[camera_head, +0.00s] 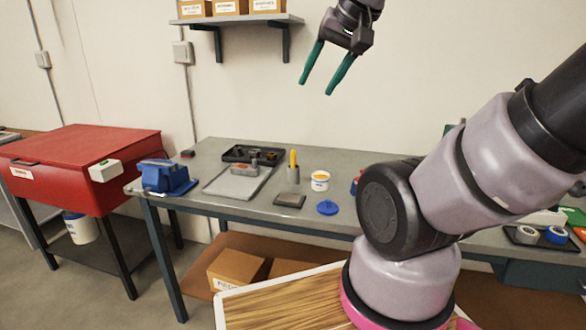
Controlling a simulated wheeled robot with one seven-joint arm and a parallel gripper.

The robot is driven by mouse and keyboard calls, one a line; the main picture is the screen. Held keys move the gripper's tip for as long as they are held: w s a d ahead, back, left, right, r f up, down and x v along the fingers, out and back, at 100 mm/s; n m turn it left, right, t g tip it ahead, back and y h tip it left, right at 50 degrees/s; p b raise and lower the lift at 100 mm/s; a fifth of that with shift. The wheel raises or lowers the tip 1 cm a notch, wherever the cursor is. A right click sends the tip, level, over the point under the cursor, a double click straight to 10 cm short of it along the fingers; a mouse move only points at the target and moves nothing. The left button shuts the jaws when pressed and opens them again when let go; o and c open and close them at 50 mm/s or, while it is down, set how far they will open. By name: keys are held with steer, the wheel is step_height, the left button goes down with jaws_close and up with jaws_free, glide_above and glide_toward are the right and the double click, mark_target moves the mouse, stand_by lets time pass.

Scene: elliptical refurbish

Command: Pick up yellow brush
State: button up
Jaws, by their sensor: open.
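A yellow brush (293,158) stands upright in a small grey holder (293,176) on the grey workbench. Only its yellow upper part shows; its lower end is hidden in the holder. My gripper (315,90) is open and empty, with two green fingers pointing down. In the picture it is high above the bench, up and to the right of the brush, against the wall and clear of everything.
A white tub (320,181), blue disc (327,208) and dark flat block (289,201) lie near the holder. A black tray (238,153) and blue vise (165,178) are to the left. A wall shelf (236,20) with boxes hangs above.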

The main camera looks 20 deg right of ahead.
stand_by(0.3)
steer(key=shift+o, duration=0.4)
steer(key=n+t+h, duration=0.2)
steer(key=t+h, duration=0.2)
steer(key=t, duration=0.4)
glide_above(294, 153)
steer(key=s, duration=0.5)
step_height(294, 153, down, 22)
step_height(294, 153, down, 10)
steer(key=s+t, duration=0.1)
steer(key=t, duration=0.2)
steer(key=shift+n, duration=0.3)
steer(key=w, duration=0.4)
steer(key=shift+w, duration=0.15)
steer(key=shift+w+d+f, duration=0.1)
steer(key=shift+w, duration=1.35)
steer(key=shift+w+d+f, duration=0.1)
steer(key=shift+w, duration=1.3)
jaws_close()
